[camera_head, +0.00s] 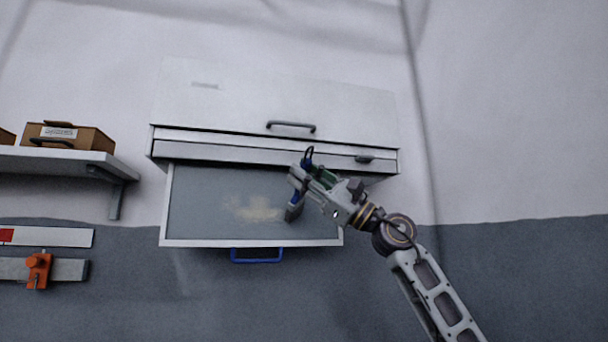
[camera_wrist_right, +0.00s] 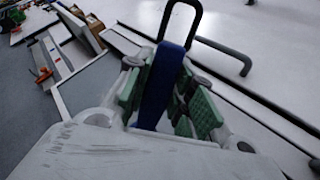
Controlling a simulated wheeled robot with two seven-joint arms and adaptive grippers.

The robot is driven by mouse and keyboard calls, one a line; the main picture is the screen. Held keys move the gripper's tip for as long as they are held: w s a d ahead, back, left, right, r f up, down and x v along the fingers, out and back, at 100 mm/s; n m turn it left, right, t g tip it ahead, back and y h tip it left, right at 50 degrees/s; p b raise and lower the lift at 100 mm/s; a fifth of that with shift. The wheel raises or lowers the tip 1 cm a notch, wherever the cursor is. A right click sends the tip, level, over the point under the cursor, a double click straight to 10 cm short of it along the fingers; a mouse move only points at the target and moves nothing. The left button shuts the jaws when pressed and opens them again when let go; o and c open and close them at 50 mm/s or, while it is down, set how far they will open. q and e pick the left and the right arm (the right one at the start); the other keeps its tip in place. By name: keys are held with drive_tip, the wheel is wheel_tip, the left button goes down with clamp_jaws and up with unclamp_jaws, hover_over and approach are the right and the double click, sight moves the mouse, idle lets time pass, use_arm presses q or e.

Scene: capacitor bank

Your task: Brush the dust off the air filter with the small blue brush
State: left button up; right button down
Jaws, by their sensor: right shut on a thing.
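The air filter (camera_head: 195,205) is a grey panel in a white frame, pulled out below a white cabinet, with a blue handle (camera_head: 257,258) on its front edge. A patch of tan dust (camera_head: 252,208) lies on its middle. My right gripper (camera_head: 304,178) is over the filter's right part, shut on the small blue brush (camera_wrist_right: 161,85). The brush's dark head (camera_head: 294,211) points down at the filter, right of the dust; I cannot tell if it touches. In the wrist view the blue handle sits between the green finger pads, with a black loop at its end. My left gripper is not in view.
The white cabinet (camera_head: 230,100) with a dark handle (camera_head: 291,126) stands right behind the filter. A shelf (camera_head: 60,159) with a brown box (camera_head: 68,137) is at the left. An orange clamp (camera_head: 38,268) sits on a rail below it. The wall to the right is clear.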

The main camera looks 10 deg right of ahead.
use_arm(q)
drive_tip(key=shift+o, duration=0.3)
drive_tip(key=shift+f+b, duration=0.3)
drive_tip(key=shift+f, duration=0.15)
use_arm(e)
drive_tip(key=shift+d+f, duration=0.3)
drive_tip(key=shift+f, duration=0.3)
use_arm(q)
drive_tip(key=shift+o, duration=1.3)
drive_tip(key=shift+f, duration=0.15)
use_arm(e)
drive_tip(key=shift+a, duration=0.3)
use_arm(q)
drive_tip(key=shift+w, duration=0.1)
use_arm(e)
drive_tip(key=shift+a, duration=0.15)
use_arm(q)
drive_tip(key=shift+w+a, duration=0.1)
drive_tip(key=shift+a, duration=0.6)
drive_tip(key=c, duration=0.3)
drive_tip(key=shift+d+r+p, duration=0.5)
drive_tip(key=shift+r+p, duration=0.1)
use_arm(e)
drive_tip(key=shift+a+r, duration=0.15)
drive_tip(key=shift+a, duration=1.5)
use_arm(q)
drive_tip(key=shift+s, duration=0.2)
use_arm(e)
drive_tip(key=shift+a, duration=0.15)
